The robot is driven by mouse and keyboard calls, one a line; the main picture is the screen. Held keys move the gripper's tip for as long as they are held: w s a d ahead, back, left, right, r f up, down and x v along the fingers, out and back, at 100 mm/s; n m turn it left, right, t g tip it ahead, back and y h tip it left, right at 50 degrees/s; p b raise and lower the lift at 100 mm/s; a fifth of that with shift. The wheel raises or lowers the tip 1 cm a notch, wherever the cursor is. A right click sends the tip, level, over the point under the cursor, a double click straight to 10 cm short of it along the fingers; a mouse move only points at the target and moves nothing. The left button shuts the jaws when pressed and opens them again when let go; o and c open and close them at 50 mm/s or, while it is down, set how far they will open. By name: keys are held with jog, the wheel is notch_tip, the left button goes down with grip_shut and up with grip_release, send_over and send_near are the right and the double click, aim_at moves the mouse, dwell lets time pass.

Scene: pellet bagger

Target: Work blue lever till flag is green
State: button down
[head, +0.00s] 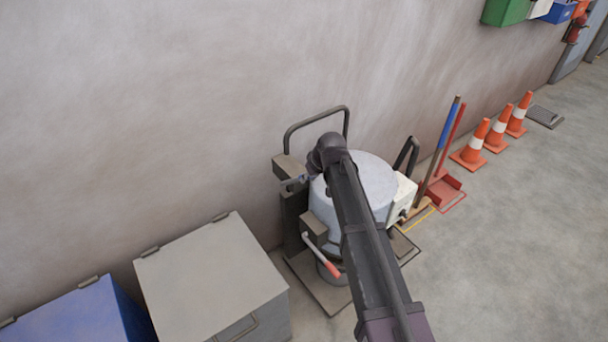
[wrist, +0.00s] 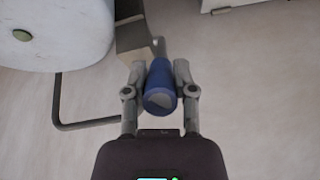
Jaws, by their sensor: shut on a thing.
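My gripper (wrist: 160,78) is shut on the blue lever (wrist: 161,90), with one finger on each side of its rounded blue grip. The lever's grey arm or block (wrist: 133,38) shows beyond the grip. In the head view my gripper (head: 296,181) is small, at the left side of the pale drum (head: 372,178) of the bagger, and the blue grip cannot be made out. A dull olive-green disc (wrist: 22,35) sits on the drum in the wrist view; I cannot tell whether it is the flag. No other flag is clearly visible.
A red-tipped lever (head: 331,269) sticks out low on the bagger's front. A bent tube handle (head: 315,115) rises behind. A grey bin (head: 205,265) and a blue bin (head: 85,315) stand left. Brooms and orange cones (head: 472,145) stand right. Floor is clear at front right.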

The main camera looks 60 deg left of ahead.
jog(key=shift+d+f+y+b, duration=0.9)
jog(key=shift+d+f+b, duration=0.35)
jog(key=shift+f+b, duration=0.4)
jog(key=shift+r, duration=0.15)
jog(key=shift+c, duration=2)
grip_release()
jog(key=shift+a+r, duration=0.1)
jog(key=shift+r, duration=0.05)
